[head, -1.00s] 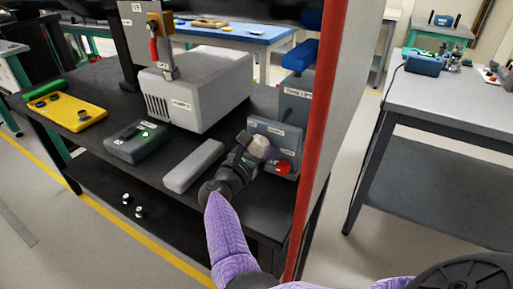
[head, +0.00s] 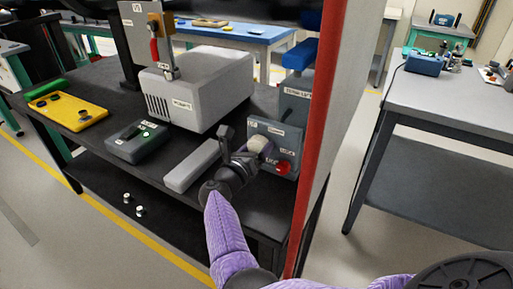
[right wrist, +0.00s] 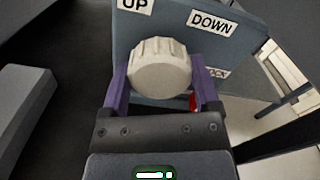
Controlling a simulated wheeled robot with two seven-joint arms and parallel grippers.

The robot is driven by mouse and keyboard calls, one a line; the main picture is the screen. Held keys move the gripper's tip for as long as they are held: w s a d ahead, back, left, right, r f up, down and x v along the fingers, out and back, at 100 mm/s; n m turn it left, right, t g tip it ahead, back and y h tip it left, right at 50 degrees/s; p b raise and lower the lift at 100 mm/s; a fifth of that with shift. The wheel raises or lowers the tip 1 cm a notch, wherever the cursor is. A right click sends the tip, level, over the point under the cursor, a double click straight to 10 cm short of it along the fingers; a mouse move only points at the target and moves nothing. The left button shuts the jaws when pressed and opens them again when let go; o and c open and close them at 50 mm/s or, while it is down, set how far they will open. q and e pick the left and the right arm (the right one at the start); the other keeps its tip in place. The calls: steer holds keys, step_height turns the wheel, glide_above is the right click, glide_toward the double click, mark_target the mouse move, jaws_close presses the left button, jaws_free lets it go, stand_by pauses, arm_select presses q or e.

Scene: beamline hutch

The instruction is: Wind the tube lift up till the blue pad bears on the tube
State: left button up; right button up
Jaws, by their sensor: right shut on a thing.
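The tube lift (head: 290,105) is a grey-blue unit at the right end of the dark bench, with a control box (head: 287,127) in front. Its pale ribbed knob (head: 258,145) also shows in the right wrist view (right wrist: 160,65), below UP and DOWN labels. My right gripper (head: 250,158) is shut on this knob, one finger at each side. The blue pad (head: 300,54) sits on top of the lift. My left gripper is not in view.
A red knob (head: 283,167) sits right beside my gripper. A grey block (head: 192,166), a dark box with a green light (head: 136,142), a white pump-like unit (head: 200,88) and a yellow plate (head: 68,110) stand on the bench. A red-edged panel (head: 316,130) rises close at right.

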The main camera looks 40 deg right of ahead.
steer(key=shift+n, duration=0.6)
steer(key=o, duration=1.1)
